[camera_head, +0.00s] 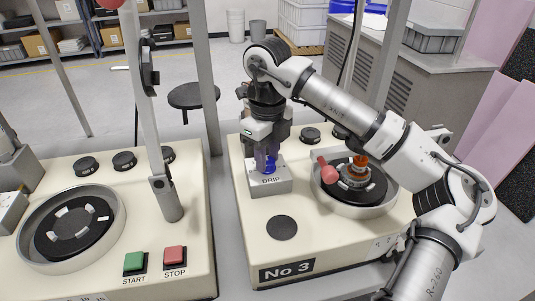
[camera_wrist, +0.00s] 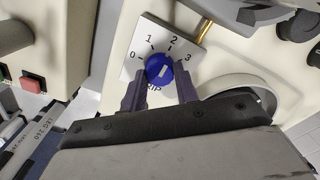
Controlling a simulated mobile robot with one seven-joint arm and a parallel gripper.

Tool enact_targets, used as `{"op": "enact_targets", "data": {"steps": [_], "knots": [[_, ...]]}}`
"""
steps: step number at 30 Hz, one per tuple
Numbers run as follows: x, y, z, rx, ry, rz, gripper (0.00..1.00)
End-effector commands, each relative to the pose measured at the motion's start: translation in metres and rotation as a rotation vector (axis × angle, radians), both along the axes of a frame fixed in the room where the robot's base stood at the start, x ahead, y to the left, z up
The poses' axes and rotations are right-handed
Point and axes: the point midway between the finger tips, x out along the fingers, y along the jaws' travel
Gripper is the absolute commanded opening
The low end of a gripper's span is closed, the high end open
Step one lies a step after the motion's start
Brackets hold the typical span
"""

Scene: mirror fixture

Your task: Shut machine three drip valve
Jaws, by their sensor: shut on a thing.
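The drip valve of machine No 3 is a blue round knob (camera_head: 270,163) on a grey box labelled DRIP (camera_head: 268,187). In the wrist view the blue knob (camera_wrist: 160,69) sits on a white dial plate (camera_wrist: 133,52) marked 0, 1, 2 and 3. A short pale mark shows on the knob, slanted; I cannot tell exactly which number it points to. My gripper (camera_head: 266,158) reaches down from above the box. In the wrist view my gripper (camera_wrist: 160,88) has one finger on each side of the knob and is shut on it.
Another machine, with a green START button (camera_head: 135,262) and a red STOP button (camera_head: 174,257), stands at left. Grey upright posts (camera_head: 207,80) rise nearby.

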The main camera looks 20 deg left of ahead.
Motion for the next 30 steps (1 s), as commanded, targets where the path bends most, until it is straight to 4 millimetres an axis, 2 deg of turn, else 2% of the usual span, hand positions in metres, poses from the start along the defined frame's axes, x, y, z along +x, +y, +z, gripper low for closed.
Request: {"op": "enact_targets", "data": {"steps": [11,30], "knots": [[0.0001,0.0000,-0.0017,-0.001,-0.001,0.155,0.07],[0.0005,-0.0001,-0.0004,-0.001,-0.001,0.749,0.07]]}}
